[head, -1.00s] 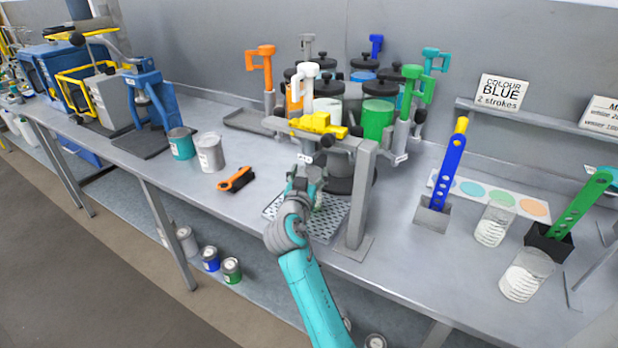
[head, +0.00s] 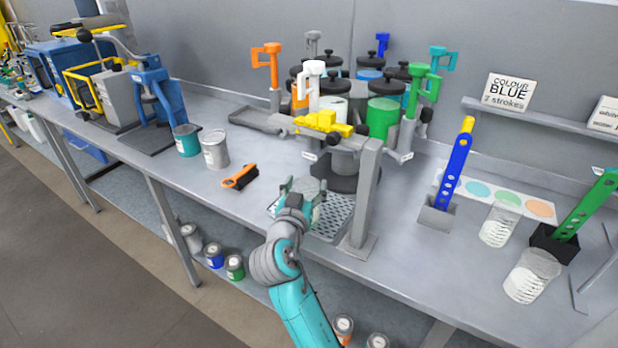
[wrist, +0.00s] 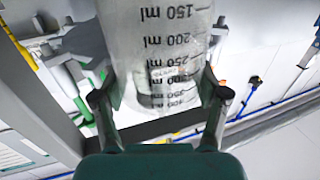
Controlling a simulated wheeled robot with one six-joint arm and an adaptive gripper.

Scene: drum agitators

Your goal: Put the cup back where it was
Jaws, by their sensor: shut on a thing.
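The clear measuring cup with ml marks (wrist: 165,45) fills the upper middle of the wrist view, between the two fingers. My gripper (wrist: 158,98) is shut on it. In the head view my gripper (head: 303,196) holds the cup (head: 309,188) over the perforated grate (head: 338,216), in front of the dispenser. Most of the cup is hidden there by my fingers and wrist, and I cannot tell its height above the grate.
The dispenser's grey post (head: 366,195) stands right of the cup, with a yellow part (head: 324,122) above. Two clear cups (head: 499,225) (head: 531,275) stand at the right near the blue paddle (head: 453,165) and green paddle (head: 588,205).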

